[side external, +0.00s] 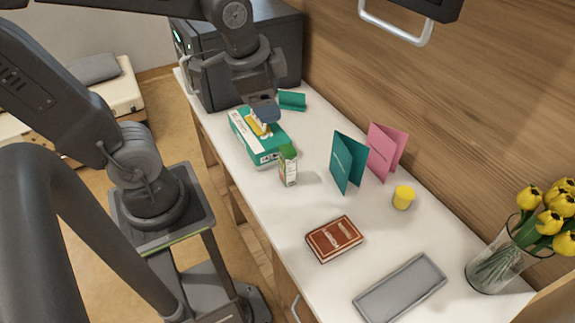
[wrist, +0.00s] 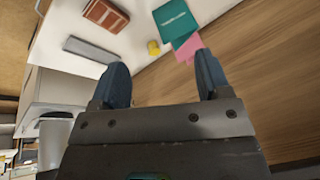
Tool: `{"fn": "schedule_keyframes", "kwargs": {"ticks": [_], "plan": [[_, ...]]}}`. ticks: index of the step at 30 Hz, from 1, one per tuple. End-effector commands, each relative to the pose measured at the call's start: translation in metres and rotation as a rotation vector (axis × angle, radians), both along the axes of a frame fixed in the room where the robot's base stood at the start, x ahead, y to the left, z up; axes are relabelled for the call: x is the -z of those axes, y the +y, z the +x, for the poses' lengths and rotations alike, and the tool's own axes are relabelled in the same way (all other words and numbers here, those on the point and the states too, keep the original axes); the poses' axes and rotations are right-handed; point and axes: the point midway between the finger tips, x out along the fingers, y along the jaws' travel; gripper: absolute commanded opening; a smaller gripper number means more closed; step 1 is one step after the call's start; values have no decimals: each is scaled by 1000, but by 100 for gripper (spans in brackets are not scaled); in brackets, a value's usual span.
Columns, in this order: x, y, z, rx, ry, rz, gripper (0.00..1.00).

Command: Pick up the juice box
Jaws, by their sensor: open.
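The juice box (side external: 288,165) is a small upright carton, green at the top with white and printed sides. It stands on the white counter beside the near right corner of a teal and white box. My gripper (side external: 264,112) is above that teal and white box, up and to the left of the juice box in the side view, and apart from it. In the wrist view my gripper (wrist: 161,76) has its two blue fingers spread wide with nothing held between them. The juice box does not show in the wrist view.
The teal and white box (side external: 247,139) lies flat. A teal card (side external: 347,162), pink card (side external: 385,150) and yellow cup (side external: 403,197) stand right of the juice box. A brown book (side external: 334,239), grey tray (side external: 400,289) and tulip vase (side external: 492,264) are nearer. A dark appliance (side external: 236,60) stands behind.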

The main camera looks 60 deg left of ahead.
Motion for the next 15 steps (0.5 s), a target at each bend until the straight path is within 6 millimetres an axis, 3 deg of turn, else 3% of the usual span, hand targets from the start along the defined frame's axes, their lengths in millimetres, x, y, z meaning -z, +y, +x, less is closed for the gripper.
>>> {"fn": "schedule_keyframes", "kwargs": {"ticks": [6, 12, 15], "plan": [[47, 23, 47, 525, 219, 191, 70], [88, 39, 72, 930, 362, 265, 70], [101, 44, 78, 1049, 398, 278, 70]]}}
